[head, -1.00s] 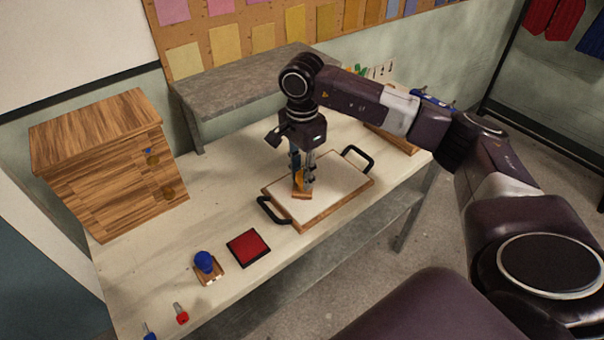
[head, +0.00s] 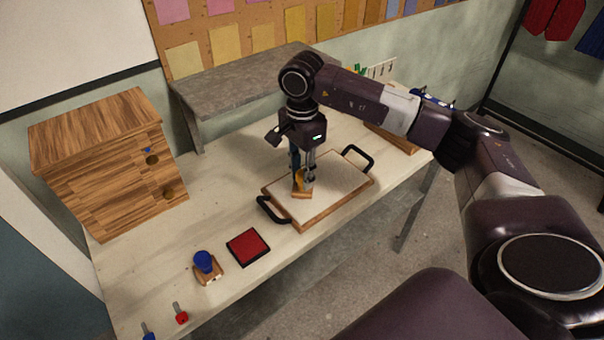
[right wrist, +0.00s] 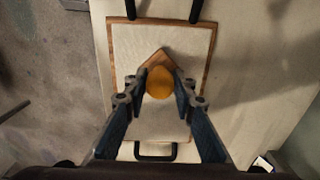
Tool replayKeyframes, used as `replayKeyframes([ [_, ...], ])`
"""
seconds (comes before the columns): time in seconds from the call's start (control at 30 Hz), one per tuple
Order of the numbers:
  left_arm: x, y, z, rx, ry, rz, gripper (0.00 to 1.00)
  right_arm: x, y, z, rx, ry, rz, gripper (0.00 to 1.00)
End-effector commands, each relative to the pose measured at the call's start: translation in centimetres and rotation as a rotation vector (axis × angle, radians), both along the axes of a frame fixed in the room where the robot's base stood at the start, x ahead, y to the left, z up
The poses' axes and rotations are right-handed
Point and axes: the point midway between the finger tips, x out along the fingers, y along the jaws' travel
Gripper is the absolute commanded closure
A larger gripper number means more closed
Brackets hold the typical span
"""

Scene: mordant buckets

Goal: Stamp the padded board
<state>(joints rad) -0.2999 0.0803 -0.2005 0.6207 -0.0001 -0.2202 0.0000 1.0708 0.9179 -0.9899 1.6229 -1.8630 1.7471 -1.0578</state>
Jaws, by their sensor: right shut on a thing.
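The padded board (head: 338,186) is a pale pad in a wooden frame with two black handles, lying on the table. It fills much of the right wrist view (right wrist: 190,45). My right gripper (head: 304,182) is over the board's left part, shut on a stamp with an orange knob (right wrist: 160,82) and a wooden base (head: 302,195). The stamp is upright and low at the pad; I cannot tell whether its underside touches. The pad's visible surface shows no print; the part under the stamp is hidden. My left gripper is not in view.
A red ink pad (head: 248,247) and a blue-knobbed stamp (head: 204,264) stand on the table left of the board. Small red (head: 181,314) and blue (head: 148,332) items lie at the front. A wooden drawer cabinet (head: 105,165) and a grey shelf (head: 245,85) stand behind.

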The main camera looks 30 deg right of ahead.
Motion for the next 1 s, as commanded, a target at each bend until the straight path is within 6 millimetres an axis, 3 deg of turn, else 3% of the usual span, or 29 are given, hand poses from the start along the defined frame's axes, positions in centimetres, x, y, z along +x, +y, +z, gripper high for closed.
replayKeyframes([
  [0.47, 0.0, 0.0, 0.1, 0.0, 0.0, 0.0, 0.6, -0.1, 0.0, 0.0, 0.0, 0.004, 0.001, 0.91],
  [1.0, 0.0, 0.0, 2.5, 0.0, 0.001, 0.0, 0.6, 0.0, 0.0, 4.2, 0.001, 0.0, 0.001, 0.91],
])
